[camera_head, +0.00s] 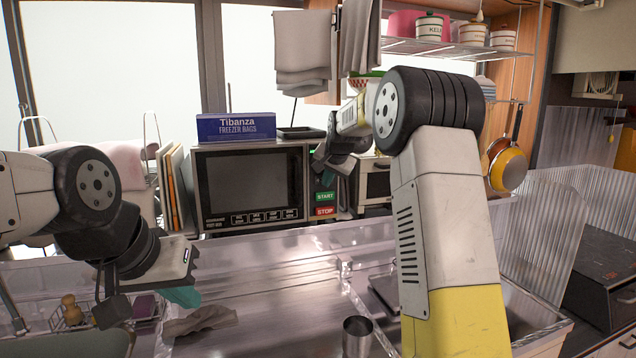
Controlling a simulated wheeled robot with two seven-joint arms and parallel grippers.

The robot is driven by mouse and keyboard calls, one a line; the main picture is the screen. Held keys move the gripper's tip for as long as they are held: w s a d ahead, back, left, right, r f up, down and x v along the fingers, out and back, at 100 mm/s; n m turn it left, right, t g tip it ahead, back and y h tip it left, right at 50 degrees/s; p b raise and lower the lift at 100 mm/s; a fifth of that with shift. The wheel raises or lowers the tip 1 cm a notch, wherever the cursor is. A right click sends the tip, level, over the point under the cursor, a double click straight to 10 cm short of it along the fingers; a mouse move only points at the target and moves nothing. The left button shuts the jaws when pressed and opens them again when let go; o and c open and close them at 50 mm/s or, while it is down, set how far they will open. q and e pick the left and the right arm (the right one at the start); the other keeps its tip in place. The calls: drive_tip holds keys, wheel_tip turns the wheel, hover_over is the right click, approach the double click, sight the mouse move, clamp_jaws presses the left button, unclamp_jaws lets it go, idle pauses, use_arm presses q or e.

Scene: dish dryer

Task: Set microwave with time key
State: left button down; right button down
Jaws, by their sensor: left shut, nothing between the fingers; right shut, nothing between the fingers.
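The microwave (248,180) stands at the back of the counter, with a dark door window. Its control panel at the right edge shows a green START button (325,196) and a red STOP button (325,211). A bit of lit green display shows higher up. My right gripper (324,164) is shut and empty, at the upper part of the panel just above START. It hides the keys there, and I cannot tell whether it touches one. My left gripper (184,297) is shut and empty, low over the counter at the left, away from the microwave.
A blue freezer bags box (236,127) and a dark tray (301,132) lie on the microwave. A grey cloth (200,320) and a metal cup (357,336) are at the front. Towels (302,52) hang above. My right arm covers part of the sink.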

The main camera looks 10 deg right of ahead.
drive_tip(key=shift+s+d, duration=0.25)
drive_tip(key=shift+s, duration=0.95)
drive_tip(key=shift+s+d, duration=0.25)
drive_tip(key=shift+s, duration=1)
drive_tip(key=shift+s+d, duration=0.2)
drive_tip(key=shift+s, duration=1)
drive_tip(key=s, duration=0.3)
drive_tip(key=shift+s+d, duration=0.35)
drive_tip(key=shift+s, duration=0.05)
drive_tip(key=shift+w, duration=0.1)
drive_tip(key=w+a, duration=0.1)
drive_tip(key=w, duration=0.7)
drive_tip(key=shift+w+a, duration=0.25)
drive_tip(key=shift+a, duration=0.05)
drive_tip(key=shift+w, duration=0.2)
idle(1.9)
